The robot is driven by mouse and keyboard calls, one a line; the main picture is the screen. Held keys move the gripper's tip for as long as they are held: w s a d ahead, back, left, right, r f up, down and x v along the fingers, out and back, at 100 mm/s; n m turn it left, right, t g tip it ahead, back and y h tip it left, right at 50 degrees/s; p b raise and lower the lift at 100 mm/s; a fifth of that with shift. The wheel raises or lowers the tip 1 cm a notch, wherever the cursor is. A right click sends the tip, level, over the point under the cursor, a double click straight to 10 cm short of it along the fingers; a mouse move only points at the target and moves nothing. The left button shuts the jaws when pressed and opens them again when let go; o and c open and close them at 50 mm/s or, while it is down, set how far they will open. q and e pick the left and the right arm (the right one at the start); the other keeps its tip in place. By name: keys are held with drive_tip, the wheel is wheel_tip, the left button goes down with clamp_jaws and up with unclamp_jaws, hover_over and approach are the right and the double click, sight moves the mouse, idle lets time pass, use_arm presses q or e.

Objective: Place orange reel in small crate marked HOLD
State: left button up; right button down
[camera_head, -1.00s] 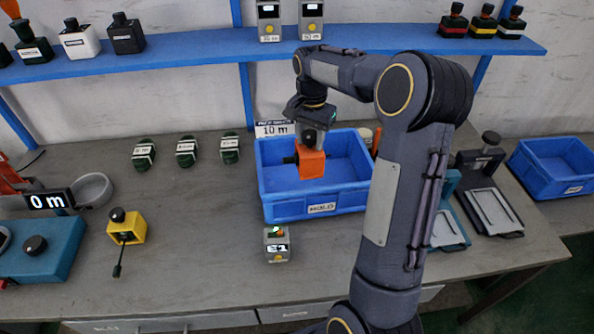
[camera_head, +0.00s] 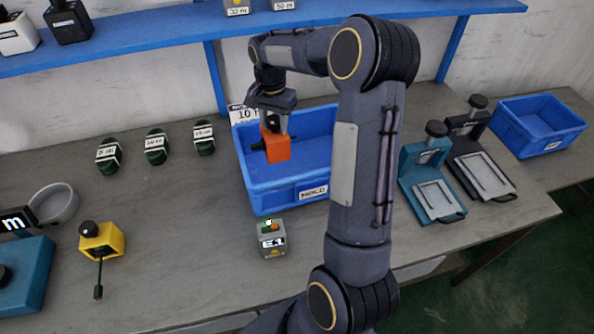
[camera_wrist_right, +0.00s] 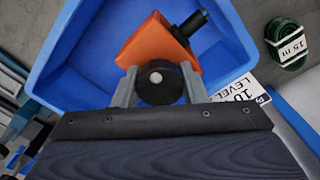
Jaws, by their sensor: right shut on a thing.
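The orange reel (camera_head: 276,147) is a boxy orange body with a black knob. In the right wrist view the fingers of my right gripper (camera_wrist_right: 157,82) are shut on the black knob of the orange reel (camera_wrist_right: 150,43). The blue crate (camera_wrist_right: 60,77) lies behind it there. I cannot tell whether the reel touches the crate floor. My left gripper is not in view.
A grey device (camera_head: 271,238) stands just in front of the crate. A yellow reel (camera_head: 102,243) and several green coils (camera_head: 156,146) lie to the left. Teal (camera_head: 433,196) and black presses and another blue crate (camera_head: 538,125) are at the right.

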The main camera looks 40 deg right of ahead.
sight(276, 150)
wheel_tip(276, 150, down, 10)
drive_tip(key=shift+s+p, duration=0.1)
drive_tip(key=shift+p, duration=0.7)
drive_tip(key=shift+f, duration=0.1)
drive_tip(key=shift+f, duration=0.1)
drive_tip(key=c, duration=0.9)
unclamp_jaws()
drive_tip(key=shift+o, duration=0.2)
